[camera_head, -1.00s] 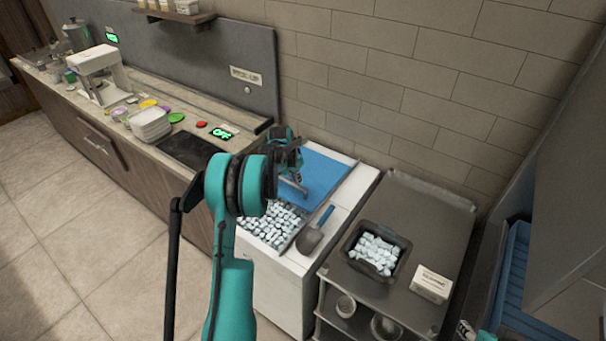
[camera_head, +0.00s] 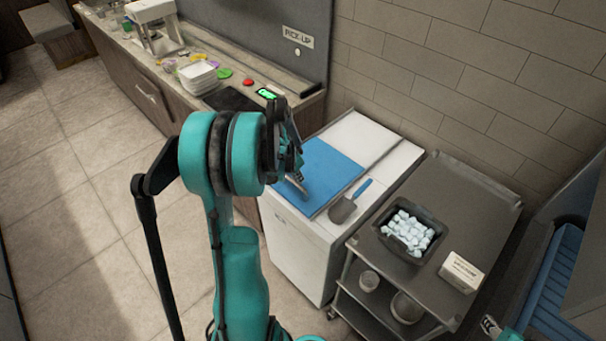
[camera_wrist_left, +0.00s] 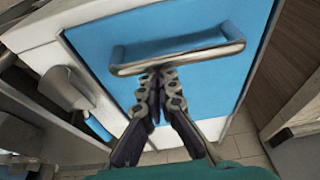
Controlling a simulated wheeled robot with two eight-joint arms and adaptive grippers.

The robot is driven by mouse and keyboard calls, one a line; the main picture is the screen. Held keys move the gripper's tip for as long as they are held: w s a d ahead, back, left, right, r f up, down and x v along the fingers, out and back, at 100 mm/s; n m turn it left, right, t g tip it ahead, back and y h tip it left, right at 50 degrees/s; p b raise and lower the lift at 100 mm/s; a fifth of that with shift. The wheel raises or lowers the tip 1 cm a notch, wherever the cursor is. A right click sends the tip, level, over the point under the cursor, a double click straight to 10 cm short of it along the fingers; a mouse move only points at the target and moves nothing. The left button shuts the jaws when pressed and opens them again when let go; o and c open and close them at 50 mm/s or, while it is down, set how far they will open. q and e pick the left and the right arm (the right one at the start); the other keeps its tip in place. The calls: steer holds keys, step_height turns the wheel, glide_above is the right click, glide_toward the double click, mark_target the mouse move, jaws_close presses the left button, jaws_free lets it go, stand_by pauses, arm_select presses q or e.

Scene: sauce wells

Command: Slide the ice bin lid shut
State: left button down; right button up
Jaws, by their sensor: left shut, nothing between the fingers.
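The blue ice bin lid (camera_head: 335,172) lies flat over the front part of the white ice bin (camera_head: 308,240), and no ice shows in the bin. In the left wrist view the lid (camera_wrist_left: 200,88) has a metal bar handle (camera_wrist_left: 178,56). My left gripper (camera_head: 302,190) is over the lid's front left part. In the left wrist view its fingers (camera_wrist_left: 160,76) are shut and empty, with the tips right by the handle bar; whether they touch it I cannot tell.
A scoop with a blue handle (camera_head: 347,205) lies on the bin top right of the lid. A grey cart (camera_head: 455,200) with a black tub of ice (camera_head: 384,243) and a small white box (camera_head: 460,271) stands to the right. A counter is at the left.

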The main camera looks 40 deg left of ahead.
arm_select(q)
steer(key=shift+s+f, duration=0.15)
steer(key=shift+s, duration=0.2)
